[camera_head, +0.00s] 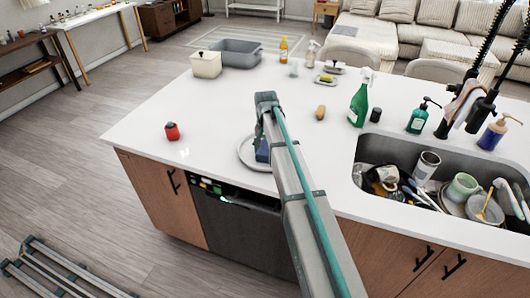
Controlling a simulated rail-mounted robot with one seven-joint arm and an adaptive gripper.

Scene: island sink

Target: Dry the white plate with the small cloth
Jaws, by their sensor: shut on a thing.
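The white plate (244,154) lies flat near the front edge of the white counter, left of the sink. My arm crosses in front of it and hides its right part. My gripper (261,144) is over the plate, mostly hidden behind my arm. It is shut on a small blue piece that looks like the small cloth (262,155). The cloth seems to be at the plate's surface, but I cannot tell whether it touches.
The sink (345,176) at right is full of dishes. A green spray bottle (360,103), a brown sponge-like item (320,113) and a dark cup (375,115) stand behind it. A red item (172,132) is at left. A grey tub (238,54) and white pot (206,65) are at back.

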